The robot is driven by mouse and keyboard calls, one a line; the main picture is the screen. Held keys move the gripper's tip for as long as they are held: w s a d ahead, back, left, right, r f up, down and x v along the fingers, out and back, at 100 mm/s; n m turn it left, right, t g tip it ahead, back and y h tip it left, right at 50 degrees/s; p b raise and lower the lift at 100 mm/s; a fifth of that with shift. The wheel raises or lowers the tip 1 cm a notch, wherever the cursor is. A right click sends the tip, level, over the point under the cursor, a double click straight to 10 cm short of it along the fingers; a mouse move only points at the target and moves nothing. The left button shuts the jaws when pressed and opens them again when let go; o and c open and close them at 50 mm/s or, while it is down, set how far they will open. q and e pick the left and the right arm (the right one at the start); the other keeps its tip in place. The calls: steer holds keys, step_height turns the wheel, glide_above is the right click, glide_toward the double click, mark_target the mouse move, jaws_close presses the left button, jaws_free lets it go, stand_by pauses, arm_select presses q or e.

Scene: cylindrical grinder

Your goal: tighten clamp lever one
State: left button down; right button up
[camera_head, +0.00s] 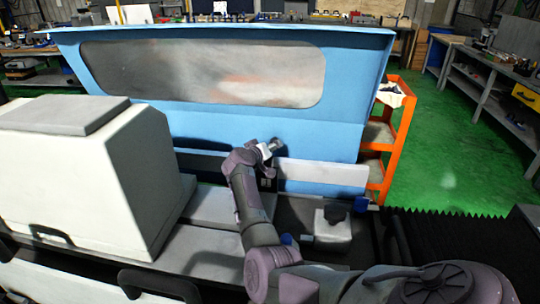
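My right arm comes in from the lower right and bends up to the middle of the machine. Its wrist end and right gripper (268,165) are in front of the blue panel, above the grinder bed. The gripper is small and mostly hidden by the wrist, so its finger opening cannot be made out. No clamp lever can be picked out for certain. My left gripper is not in view.
A large white housing (85,170) fills the left. A blue guard with a window (205,70) stands behind. Black handles (160,284) are at the front left. A black bellows (450,232) lies at right. An orange cart (400,135) stands behind on the green floor.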

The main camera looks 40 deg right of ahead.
jaws_close()
stand_by(0.3)
